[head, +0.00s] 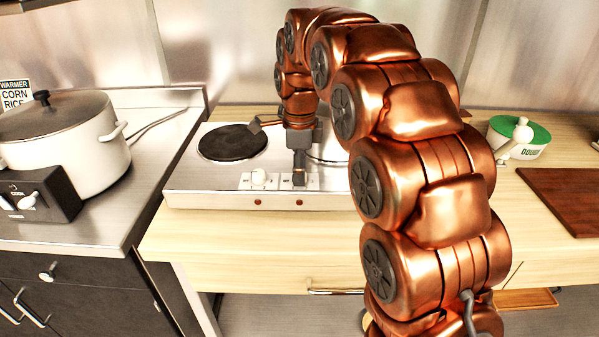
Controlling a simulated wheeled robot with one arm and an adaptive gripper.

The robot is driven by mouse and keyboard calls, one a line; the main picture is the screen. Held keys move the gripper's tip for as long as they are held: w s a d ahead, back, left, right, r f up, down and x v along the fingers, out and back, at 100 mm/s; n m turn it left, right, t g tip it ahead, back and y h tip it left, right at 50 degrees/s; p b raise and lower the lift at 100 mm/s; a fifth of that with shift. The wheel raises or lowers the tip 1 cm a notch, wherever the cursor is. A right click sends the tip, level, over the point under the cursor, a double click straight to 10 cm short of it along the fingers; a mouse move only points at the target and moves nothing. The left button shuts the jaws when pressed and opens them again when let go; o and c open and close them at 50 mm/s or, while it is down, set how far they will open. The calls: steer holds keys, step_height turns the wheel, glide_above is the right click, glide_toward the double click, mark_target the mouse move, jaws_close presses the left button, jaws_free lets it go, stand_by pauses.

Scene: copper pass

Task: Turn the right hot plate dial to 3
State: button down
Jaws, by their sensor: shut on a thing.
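The hot plate (210,190) is a silver two-burner unit on the wooden counter. Its left dial (260,178) is a white knob on the front panel, clear of my gripper. My gripper (299,181) points down at the right dial's place on the panel and is shut on the dial. The right dial is mostly hidden behind the fingers, and its pointer and setting cannot be read.
A white pot (95,150) and a black control box (38,195) stand on the steel counter at left. A green-lidded dough container (520,138) and a brown board (565,195) lie at right. The wood in front of the hot plate (240,240) is clear.

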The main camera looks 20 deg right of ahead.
steer(key=n+b, duration=0.1)
steer(key=n, duration=0.3)
steer(key=shift+n, duration=0.3)
steer(key=n, duration=0.3)
steer(key=shift+n, duration=0.4)
steer(key=n+b, duration=0.1)
steer(key=n, duration=1.1)
steer(key=shift+n, duration=0.3)
steer(key=n, duration=0.3)
steer(key=shift+n, duration=0.3)
steer(key=n, duration=0.3)
steer(key=shift+n+p, duration=0.7)
steer(key=shift+n, duration=1.4)
